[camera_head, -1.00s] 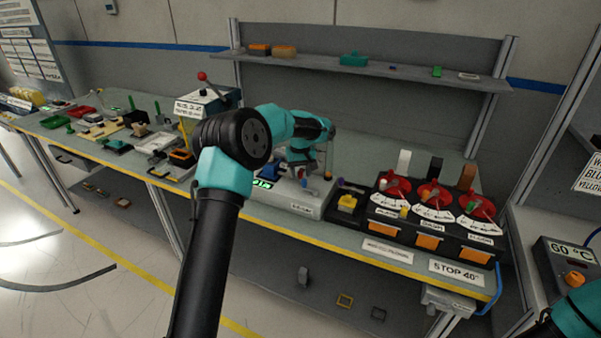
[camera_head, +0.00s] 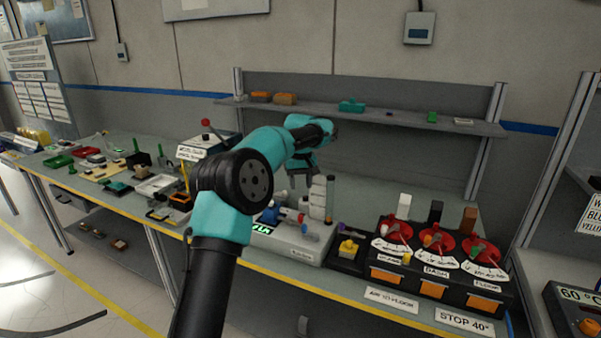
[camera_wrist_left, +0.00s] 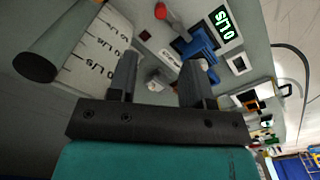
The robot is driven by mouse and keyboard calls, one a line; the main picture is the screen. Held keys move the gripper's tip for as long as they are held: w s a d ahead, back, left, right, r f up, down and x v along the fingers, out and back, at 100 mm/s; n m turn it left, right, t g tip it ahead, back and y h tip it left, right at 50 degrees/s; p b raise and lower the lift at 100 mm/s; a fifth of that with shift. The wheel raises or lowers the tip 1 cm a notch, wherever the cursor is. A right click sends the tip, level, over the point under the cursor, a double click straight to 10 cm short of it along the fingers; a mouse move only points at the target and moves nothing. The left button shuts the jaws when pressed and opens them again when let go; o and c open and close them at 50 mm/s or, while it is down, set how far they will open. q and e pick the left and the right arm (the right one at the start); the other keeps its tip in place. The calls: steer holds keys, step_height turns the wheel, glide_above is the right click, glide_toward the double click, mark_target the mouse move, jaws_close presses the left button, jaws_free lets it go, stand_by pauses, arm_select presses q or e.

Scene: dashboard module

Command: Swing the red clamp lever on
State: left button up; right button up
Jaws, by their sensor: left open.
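My left gripper (camera_head: 302,180) is open and empty above the grey flow module (camera_head: 290,246). In the left wrist view its two fingers (camera_wrist_left: 158,78) are apart, with a small pale part (camera_wrist_left: 156,86) showing between and beyond them. A small red knob (camera_wrist_left: 160,10) shows at the top of that view, beyond the fingers and apart from them. It looks like the end of the red clamp lever, but its pivot is unclear. A blue clamp-like part (camera_wrist_left: 197,45) sits near it, by the right finger. My right gripper is out of view.
A scaled upright cylinder (camera_head: 330,200) stands close to the gripper's right. Red dials (camera_head: 397,231) stand on a black panel to the right. Another red-ball lever (camera_head: 205,122) is on a machine at left. A shelf (camera_head: 380,117) runs behind.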

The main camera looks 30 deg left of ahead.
arm_select(q)
step_height(320, 180, up, 4)
steer(key=shift+f, duration=0.1)
stand_by(0.5)
